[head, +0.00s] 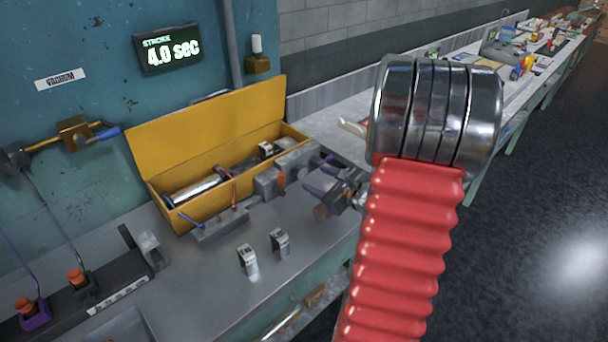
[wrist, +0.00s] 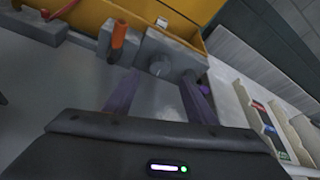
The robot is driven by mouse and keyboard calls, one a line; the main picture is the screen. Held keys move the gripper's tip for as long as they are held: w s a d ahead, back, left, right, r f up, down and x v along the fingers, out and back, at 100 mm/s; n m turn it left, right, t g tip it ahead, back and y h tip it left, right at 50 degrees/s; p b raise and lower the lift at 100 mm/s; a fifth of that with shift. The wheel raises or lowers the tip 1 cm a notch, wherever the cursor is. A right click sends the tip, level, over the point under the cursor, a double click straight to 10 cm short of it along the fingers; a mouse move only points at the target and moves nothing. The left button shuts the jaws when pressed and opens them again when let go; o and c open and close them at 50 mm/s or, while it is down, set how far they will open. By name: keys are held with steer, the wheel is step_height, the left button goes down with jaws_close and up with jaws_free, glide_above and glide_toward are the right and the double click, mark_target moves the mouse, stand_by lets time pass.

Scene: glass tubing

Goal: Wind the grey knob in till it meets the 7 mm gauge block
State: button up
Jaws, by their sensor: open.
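The grey knob (wrist: 160,66) sticks out of a grey block (wrist: 165,50) in the wrist view. My gripper (wrist: 160,77) is open, its purple fingers spread to either side of the knob; I cannot tell whether they touch it. In the head view my gripper (head: 318,178) is at the right end of the grey fixture (head: 268,183), and the knob is not clear there. Two small metal blocks with dark marks, a left one (head: 247,260) and a right one (head: 280,242), stand on the bench. Their marks are too small to read, so I cannot tell which is 7 mm.
An open yellow box (head: 176,221) stands behind the fixture. An orange-red upright part (wrist: 119,38) is left of the knob. A wall display (head: 168,48) reads "STROKE 4.0 sec". The bench front around the small blocks is clear. My red arm hides some bench at right.

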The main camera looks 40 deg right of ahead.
mark_target(302, 173)
steer(key=x, duration=0.8)
steer(key=c, duration=1)
